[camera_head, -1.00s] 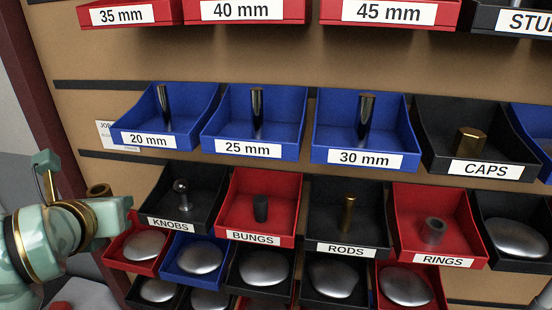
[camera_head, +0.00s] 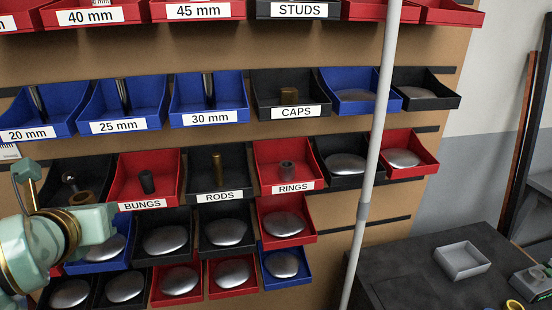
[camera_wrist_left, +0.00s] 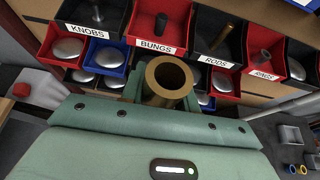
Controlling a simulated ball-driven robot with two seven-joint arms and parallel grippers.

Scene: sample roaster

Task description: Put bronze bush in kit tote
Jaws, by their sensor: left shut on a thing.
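The bronze bush (camera_wrist_left: 170,82) is a short, thick-walled brown tube, seen end-on in the left wrist view. My left gripper (camera_wrist_left: 163,88) is shut on it, and the bush stands between the fingers. A grey open tray (camera_head: 464,262), which looks like the kit tote, sits on the dark bench at lower right, far from the gripper. It looks empty. My right gripper is out of view.
A board with rows of red, blue and black bins fills the left and middle; the rings bin (camera_head: 286,166) is one. A pale upright pole (camera_head: 376,140) stands between the bins and the dark bench (camera_head: 400,262). A yellow ring (camera_head: 514,304) lies near the bench's right front.

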